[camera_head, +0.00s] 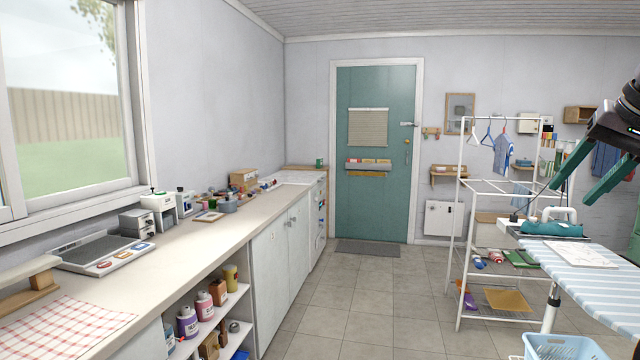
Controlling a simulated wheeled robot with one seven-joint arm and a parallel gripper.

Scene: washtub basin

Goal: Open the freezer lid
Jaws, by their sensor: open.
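My gripper (568,195) hangs at the right edge of the head view. Its two green fingers are apart, with nothing between them, and point down and left. No freezer lid can be picked out for certain. A white-topped unit (292,177) stands at the far end of the left counter, beside the door. It is small in the picture, and I cannot tell whether it is the freezer. My gripper is far from it, on the opposite side of the view.
A long counter (190,248) runs along the left wall under the window. An ironing board (590,262), a white drying rack (463,240) and a blue basket (563,347) crowd the right. Tiled floor (355,300) is clear between them, leading to a green door (376,210).

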